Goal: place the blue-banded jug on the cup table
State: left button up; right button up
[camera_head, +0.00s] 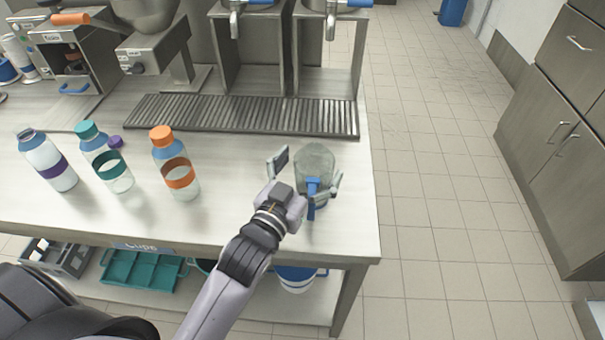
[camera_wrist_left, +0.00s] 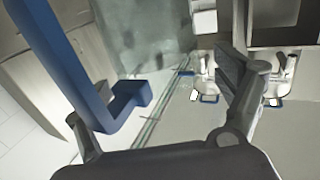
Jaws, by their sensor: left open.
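The blue-banded jug (camera_head: 315,158) is a clear, greyish vessel with a blue handle (camera_head: 312,190). It is upright at the right end of the cup table (camera_head: 225,218), a steel counter with a "Cups" label on its front edge. My left gripper (camera_head: 305,173) is open at the jug's near side, one finger to the left and one near the handle. In the left wrist view the blue handle (camera_wrist_left: 62,55) runs down beside the left finger, and the clear jug wall (camera_wrist_left: 145,40) shows behind. Whether the fingers touch the handle is unclear. My right gripper is out of view.
Bottles with purple, teal and orange bands (camera_head: 178,178) stand to the left. A slatted drip grate (camera_head: 240,115) lies behind, below the dispensers (camera_head: 330,50). Teal trays (camera_head: 140,268) sit on the lower shelf. Floor is open right of the table; cabinets (camera_head: 560,130) stand beyond.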

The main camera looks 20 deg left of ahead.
pick_arm(q)
jog(key=shift+s, duration=0.3)
jog(key=s+a, duration=0.1)
jog(key=s, duration=1)
jog(key=shift+s+a+r, duration=0.15)
jog(key=shift+a, duration=0.1)
